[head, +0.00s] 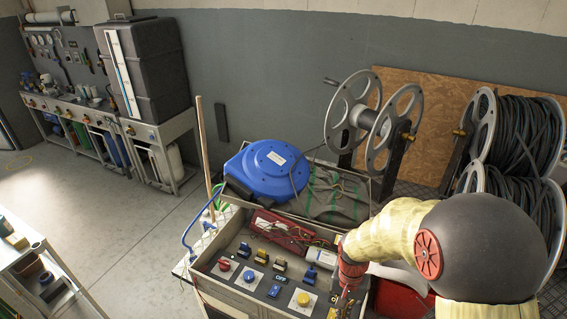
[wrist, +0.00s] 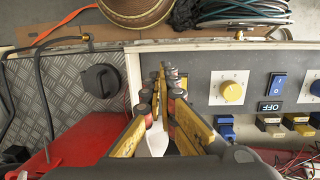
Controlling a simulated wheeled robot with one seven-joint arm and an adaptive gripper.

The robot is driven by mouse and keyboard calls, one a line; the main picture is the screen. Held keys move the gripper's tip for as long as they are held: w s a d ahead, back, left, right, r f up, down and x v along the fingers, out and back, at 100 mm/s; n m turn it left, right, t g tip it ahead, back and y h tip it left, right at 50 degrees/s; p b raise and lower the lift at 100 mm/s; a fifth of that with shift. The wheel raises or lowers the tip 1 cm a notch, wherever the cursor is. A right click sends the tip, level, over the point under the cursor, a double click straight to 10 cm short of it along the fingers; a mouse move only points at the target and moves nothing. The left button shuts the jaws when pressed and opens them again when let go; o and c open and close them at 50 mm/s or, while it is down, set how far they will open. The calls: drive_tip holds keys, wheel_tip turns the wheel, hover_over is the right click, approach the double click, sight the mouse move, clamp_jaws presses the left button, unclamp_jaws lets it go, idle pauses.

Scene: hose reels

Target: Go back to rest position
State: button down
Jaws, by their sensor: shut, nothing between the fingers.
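My gripper (head: 349,280) hangs over the right end of the grey control panel (head: 237,270) in the head view, partly hidden by my arm. In the wrist view my gripper (wrist: 163,96) has its yellow and dark fingers together, with nothing held. A yellow knob (wrist: 232,91) and a blue rocker switch (wrist: 278,82) with an OFF label sit to the right of the fingers. The yellow knob also shows in the head view (head: 303,298), left of my gripper. I cannot tell whether the fingertips touch the panel.
A blue hose reel (head: 267,171) stands behind the panel. An empty metal reel (head: 347,115) and wound hose reels (head: 521,137) are behind and right. A red box (head: 402,296) is beside the panel. A black knob (wrist: 101,80) sits on tread plate. Open floor (head: 130,215) lies left.

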drive_tip(key=s+r+n+t, duration=0.2)
drive_tip(key=s+r, duration=0.4)
drive_tip(key=r, duration=0.9)
drive_tip(key=s+d+r+n+t, duration=0.1)
drive_tip(key=s+r+n+t, duration=0.2)
drive_tip(key=r, duration=1.2)
drive_tip(key=s+t, duration=0.2)
drive_tip(key=s, duration=0.2)
drive_tip(key=shift+s+d+r, duration=0.15)
drive_tip(key=shift+d+r, duration=0.05)
